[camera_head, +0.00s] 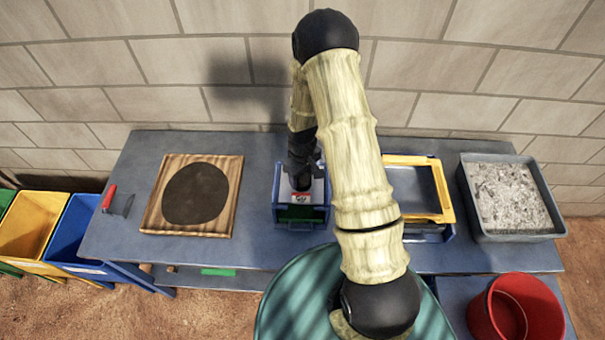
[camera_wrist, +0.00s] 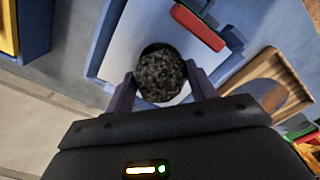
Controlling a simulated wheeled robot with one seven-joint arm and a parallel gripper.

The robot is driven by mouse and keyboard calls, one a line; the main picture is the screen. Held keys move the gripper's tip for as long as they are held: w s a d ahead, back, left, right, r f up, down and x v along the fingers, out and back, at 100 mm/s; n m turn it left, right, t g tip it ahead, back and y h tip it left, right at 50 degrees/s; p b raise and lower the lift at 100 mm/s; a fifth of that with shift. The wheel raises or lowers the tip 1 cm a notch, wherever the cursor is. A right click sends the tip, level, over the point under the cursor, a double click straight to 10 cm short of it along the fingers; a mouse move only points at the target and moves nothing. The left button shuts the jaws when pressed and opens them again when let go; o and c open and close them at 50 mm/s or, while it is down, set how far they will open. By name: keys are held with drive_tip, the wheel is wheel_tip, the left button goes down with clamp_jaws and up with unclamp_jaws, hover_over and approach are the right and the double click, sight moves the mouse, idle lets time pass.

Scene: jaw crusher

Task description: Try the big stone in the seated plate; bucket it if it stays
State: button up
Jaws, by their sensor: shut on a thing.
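A rough dark grey stone (camera_wrist: 161,76) sits between the two fingers of my gripper (camera_wrist: 161,88) in the wrist view. My gripper is shut on it. Behind the stone is a white plate (camera_wrist: 119,50) with a dark round hole. The stone covers most of the hole; I cannot tell whether it is above the hole or partly in it. A red handle (camera_wrist: 199,27) lies at the plate's edge. In the head view my gripper (camera_head: 301,186) points down over the blue box (camera_head: 300,219) that holds the plate (camera_head: 319,191). The stone is hidden there.
A wooden board with a dark round patch (camera_head: 231,180) lies left of the box. Right are a yellow-framed blue tray (camera_head: 441,192) and a grey tray of gravel (camera_head: 470,205). A red bucket (camera_head: 545,305) stands front right. Yellow (camera_head: 36,228) and blue (camera_head: 72,227) bins stand left.

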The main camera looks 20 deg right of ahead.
drive_tip(key=shift+f, duration=0.1)
drive_tip(key=o, duration=1.3)
wheel_tip(320, 180, up, 17)
drive_tip(key=b, duration=0.4)
drive_tip(key=shift+r, duration=0.2)
drive_tip(key=shift+w, duration=0.1)
idle(0.4)
